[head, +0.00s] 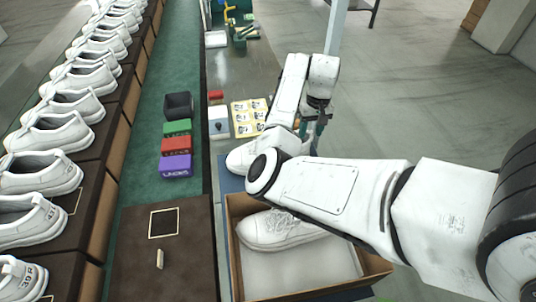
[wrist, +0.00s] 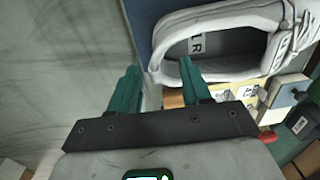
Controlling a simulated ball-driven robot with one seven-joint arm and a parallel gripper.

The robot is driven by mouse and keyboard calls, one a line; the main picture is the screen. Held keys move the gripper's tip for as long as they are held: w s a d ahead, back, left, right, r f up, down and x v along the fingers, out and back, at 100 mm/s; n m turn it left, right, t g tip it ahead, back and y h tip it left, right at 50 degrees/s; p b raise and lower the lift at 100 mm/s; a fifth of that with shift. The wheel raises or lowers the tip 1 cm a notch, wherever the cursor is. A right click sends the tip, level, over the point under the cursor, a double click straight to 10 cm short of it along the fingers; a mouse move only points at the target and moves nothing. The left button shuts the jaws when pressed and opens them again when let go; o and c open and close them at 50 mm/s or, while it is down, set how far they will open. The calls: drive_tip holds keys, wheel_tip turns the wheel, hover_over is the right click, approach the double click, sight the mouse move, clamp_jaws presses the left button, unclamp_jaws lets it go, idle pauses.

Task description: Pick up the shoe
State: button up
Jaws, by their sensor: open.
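A white shoe (head: 241,156) lies on a blue mat (head: 229,182), partly hidden behind my arm in the head view. In the wrist view the same shoe (wrist: 232,72) fills the upper right, its opening and inner label showing. My gripper (wrist: 159,65) has its two green fingers spread apart with nothing held. The right fingertip overlaps the near edge of the shoe's heel and the left fingertip lies beside it; contact cannot be told. In the head view my gripper is mostly hidden by my arm. A second white shoe (head: 275,229) lies in an open cardboard box (head: 234,262).
A row of white shoes (head: 52,133) lines the dark rack at left. Purple (head: 176,166), red (head: 175,146) and green (head: 177,127) boxes and a black bin (head: 178,105) stand on the green strip. A yellow card sheet (head: 248,117) lies behind the shoe.

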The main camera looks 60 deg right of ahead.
sight(309, 142)
drive_tip(key=shift+s+a+f+p, duration=0.1)
drive_tip(key=shift+f+p, duration=0.1)
drive_tip(key=shift+f, duration=1.35)
drive_tip(key=shift+a+f+p, duration=0.1)
drive_tip(key=shift+f+p, duration=0.1)
drive_tip(key=shift+f, duration=1.3)
clamp_jaws()
